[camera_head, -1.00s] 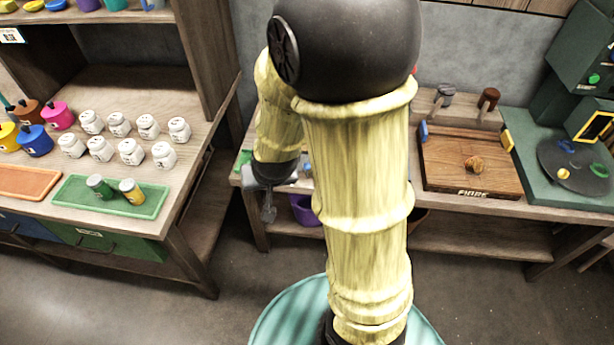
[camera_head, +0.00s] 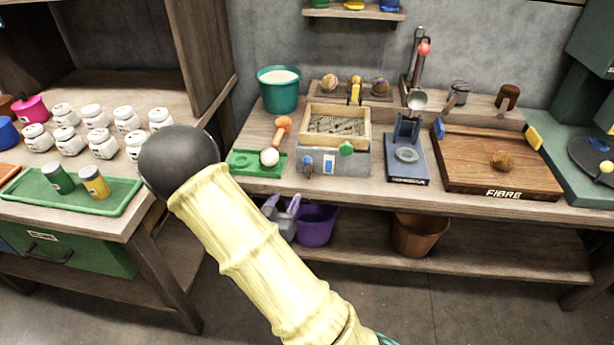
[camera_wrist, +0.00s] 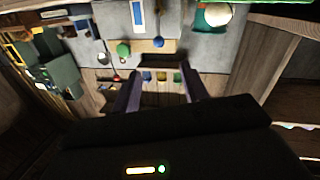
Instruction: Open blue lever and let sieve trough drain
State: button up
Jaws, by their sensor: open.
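The sieve trough (camera_head: 347,167) is a grey box with a wooden-framed sieve (camera_head: 337,122) on top, standing on the bench. A small blue lever (camera_head: 308,163) is at its front left, beside a blue-edged window (camera_head: 328,163). A green knob (camera_head: 346,148) sits at the front right. In the wrist view, turned upside down, the blue lever (camera_wrist: 158,42) shows beyond my gripper (camera_wrist: 160,92), whose two dark fingers are apart and empty. In the head view, my gripper (camera_head: 284,213) appears partly hidden in front of the bench, below the trough. No contact with the lever shows.
A green tray (camera_head: 246,168) with a white ball (camera_head: 269,157) is left of the trough. A blue stand (camera_head: 405,157) is to its right. A teal bucket (camera_head: 279,92) stands behind left. Purple (camera_head: 315,226) and brown (camera_head: 416,235) buckets are on the lower shelf.

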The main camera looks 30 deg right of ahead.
aim_at(306, 164)
jog(key=shift+s, duration=0.1)
dwell(0.3)
jog(key=x, duration=1.7)
jog(key=shift+d+r, duration=0.2)
jog(key=shift+r, duration=0.1)
grip_shut()
